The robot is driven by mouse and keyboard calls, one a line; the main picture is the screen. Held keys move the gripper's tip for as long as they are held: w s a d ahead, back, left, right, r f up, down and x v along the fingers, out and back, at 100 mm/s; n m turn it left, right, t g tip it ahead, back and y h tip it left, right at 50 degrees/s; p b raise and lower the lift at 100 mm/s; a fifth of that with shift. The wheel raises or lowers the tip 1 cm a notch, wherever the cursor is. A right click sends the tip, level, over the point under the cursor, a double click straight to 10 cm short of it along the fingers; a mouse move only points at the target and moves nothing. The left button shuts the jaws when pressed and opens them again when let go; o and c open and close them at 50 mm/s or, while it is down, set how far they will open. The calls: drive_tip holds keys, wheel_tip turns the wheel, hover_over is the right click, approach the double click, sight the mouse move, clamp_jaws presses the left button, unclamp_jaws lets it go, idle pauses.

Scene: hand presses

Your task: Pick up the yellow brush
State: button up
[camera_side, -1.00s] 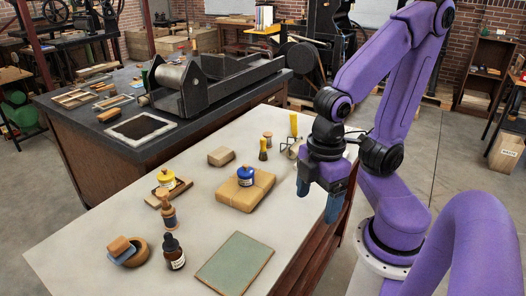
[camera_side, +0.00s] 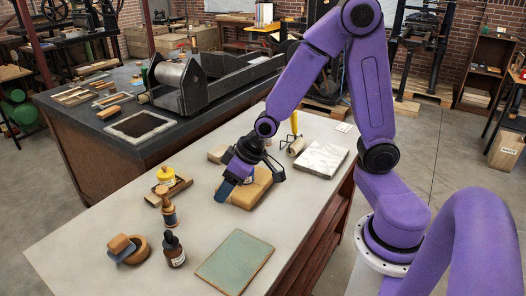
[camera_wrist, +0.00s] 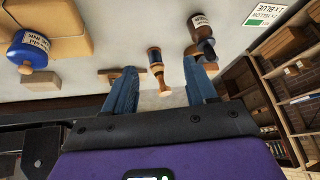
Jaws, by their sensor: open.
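In the wrist view my gripper (camera_wrist: 160,68) shows two separated fingers, with an upright wooden-handled tool (camera_wrist: 157,72) seen beyond the gap, not held. I cannot make out the brush there.
A yellow-handled brayer (camera_side: 294,124) stands behind my gripper.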

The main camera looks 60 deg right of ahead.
drive_tip(key=w+d+f+m+t+h, duration=0.1)
drive_tip(key=w+d+f+m+h, duration=0.1)
drive_tip(key=d, duration=0.6)
drive_tip(key=w+d+f+m+t+h, duration=0.2)
drive_tip(key=w+d, duration=0.4)
drive_tip(key=d, duration=0.3)
drive_tip(key=w+d+f+m+t+h, duration=0.2)
drive_tip(key=w+d+m+h, duration=0.1)
drive_tip(key=d, duration=0.5)
drive_tip(key=shift+w+d+f+m, duration=0.1)
drive_tip(key=shift+w+f+m, duration=0.15)
drive_tip(key=shift+m, duration=0.3)
drive_tip(key=shift+w+d+f+m, duration=0.1)
drive_tip(key=shift+w+m, duration=0.2)
drive_tip(key=shift+m, duration=0.25)
drive_tip(key=s+d+f+m+h, duration=0.1)
drive_tip(key=d+h, duration=0.1)
drive_tip(key=d, duration=0.3)
drive_tip(key=s+d+m+h, duration=0.2)
drive_tip(key=d+h, duration=0.1)
drive_tip(key=d, duration=0.2)
drive_tip(key=shift+a+x, duration=0.2)
drive_tip(key=shift+x, duration=3.55)
drive_tip(key=shift+w, duration=0.2)
clamp_jaws()
